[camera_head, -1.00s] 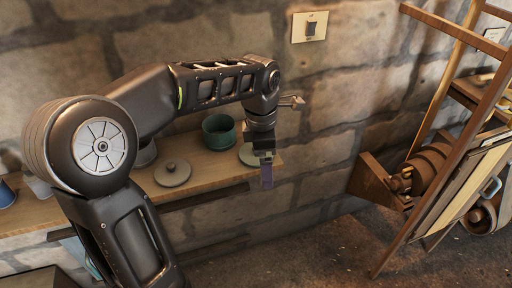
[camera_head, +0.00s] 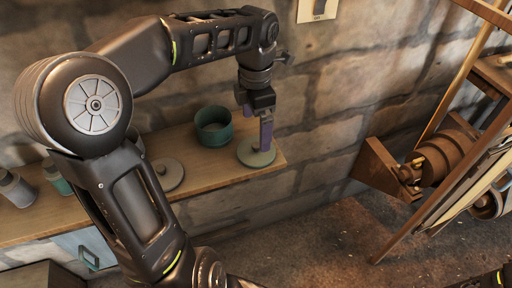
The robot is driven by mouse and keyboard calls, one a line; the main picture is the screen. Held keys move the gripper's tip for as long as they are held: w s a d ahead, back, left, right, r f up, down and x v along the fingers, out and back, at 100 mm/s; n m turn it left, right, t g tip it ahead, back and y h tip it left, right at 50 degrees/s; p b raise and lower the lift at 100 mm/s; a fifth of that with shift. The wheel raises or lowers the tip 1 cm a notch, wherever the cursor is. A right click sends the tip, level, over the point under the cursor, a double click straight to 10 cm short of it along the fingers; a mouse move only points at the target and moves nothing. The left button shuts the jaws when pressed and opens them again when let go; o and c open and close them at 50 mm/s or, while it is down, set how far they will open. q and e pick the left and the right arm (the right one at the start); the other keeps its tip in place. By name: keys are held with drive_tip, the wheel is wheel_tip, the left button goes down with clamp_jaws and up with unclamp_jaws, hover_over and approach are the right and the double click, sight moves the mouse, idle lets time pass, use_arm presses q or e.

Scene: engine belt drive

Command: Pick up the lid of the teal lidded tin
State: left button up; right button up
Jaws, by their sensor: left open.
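The teal tin (camera_head: 214,127) stands without its lid on the wooden shelf, its open top showing. The greenish-grey round lid (camera_head: 247,157) lies flat beside it to the right, near the shelf's right end. My left gripper (camera_head: 265,146) points down over this lid, with its purple fingers at the lid's middle and hiding the knob. It is open; I cannot tell whether the fingers touch the lid. My right gripper is not in view.
A grey lid with a knob (camera_head: 168,174) lies on the shelf (camera_head: 218,172) to the left, partly behind my arm. Small containers (camera_head: 15,188) stand at the far left.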

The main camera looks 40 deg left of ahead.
sight(256, 145)
use_arm(q)
drive_tip(key=shift+f, duration=1.4)
drive_tip(key=shift+f+p, duration=0.4)
wheel_tip(256, 145, down, 4)
drive_tip(key=shift+f+p, duration=0.2)
drive_tip(key=shift+p, duration=0.3)
drive_tip(key=shift+c, duration=0.6)
drive_tip(key=c, duration=0.9)
